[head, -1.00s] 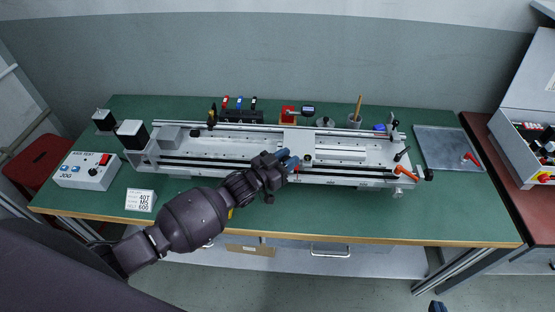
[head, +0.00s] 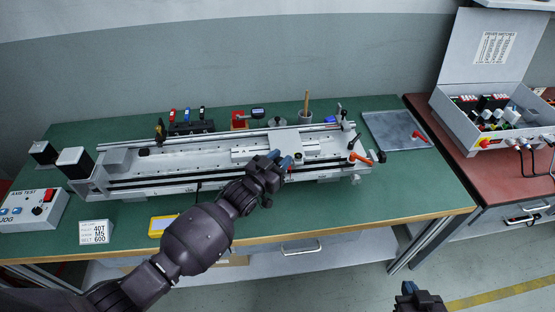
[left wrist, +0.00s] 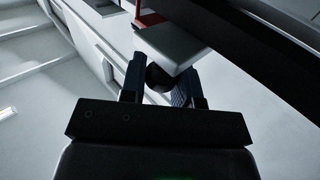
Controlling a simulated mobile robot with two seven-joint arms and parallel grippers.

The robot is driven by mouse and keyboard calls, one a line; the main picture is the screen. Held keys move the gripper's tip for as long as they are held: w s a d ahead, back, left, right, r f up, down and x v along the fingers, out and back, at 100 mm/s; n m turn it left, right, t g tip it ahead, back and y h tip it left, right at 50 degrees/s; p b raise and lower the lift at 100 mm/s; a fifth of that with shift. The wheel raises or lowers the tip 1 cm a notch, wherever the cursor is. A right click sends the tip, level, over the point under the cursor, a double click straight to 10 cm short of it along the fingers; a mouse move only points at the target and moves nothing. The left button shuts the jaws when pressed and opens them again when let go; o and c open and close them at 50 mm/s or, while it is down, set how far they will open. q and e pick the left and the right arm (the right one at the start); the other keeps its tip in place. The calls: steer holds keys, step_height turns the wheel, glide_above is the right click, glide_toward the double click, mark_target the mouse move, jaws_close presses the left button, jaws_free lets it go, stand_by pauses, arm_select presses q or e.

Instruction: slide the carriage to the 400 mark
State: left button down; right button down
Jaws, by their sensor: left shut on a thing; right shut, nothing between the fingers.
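The long pale gantry (head: 190,157) lies along the green bench. Its carriage (head: 281,138) is a light plate across the rails, right of the gantry's middle. My left gripper (head: 283,160) is at the carriage's front edge. In the left wrist view its fingers (left wrist: 160,85) are shut on a dark round knob (left wrist: 157,77) under a pale plate (left wrist: 172,45). My arm hides part of the front rail. The scale's numbers, including the 400 mark, are too small to read. My right gripper (head: 409,288) is shut and empty, low in front of the bench.
An orange-handled lever (head: 359,157) stands at the gantry's right end. Motors (head: 74,162) and a jog box (head: 32,209) are at the left. A grey tray (head: 395,130) lies on the right.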

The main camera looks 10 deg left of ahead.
arm_select(q)
steer(key=c, duration=0.9)
jaws_free()
steer(key=v, duration=1.1)
steer(key=s+a+f+n+g+y, duration=0.1)
steer(key=s+a+f+y, duration=0.2)
steer(key=s+a, duration=0.2)
steer(key=s+a+f+n+g+y, duration=0.1)
steer(key=s+a+f+n+y, duration=0.1)
steer(key=s+a, duration=0.4)
steer(key=s+a+f+n+g+y, duration=0.1)
steer(key=s+a+f+n+y, duration=0.1)
steer(key=s+a+f+y, duration=0.2)
steer(key=shift+s+a+g, duration=0.1)
steer(key=shift+s+a, duration=0.2)
steer(key=shift+s, duration=0.45)
steer(key=shift+s+a+g, duration=0.1)
steer(key=shift+s+a, duration=0.2)
steer(key=shift+s, duration=0.45)
steer(key=shift+s+a+g, duration=0.1)
steer(key=shift+s+a, duration=0.25)
steer(key=shift+s, duration=0.45)
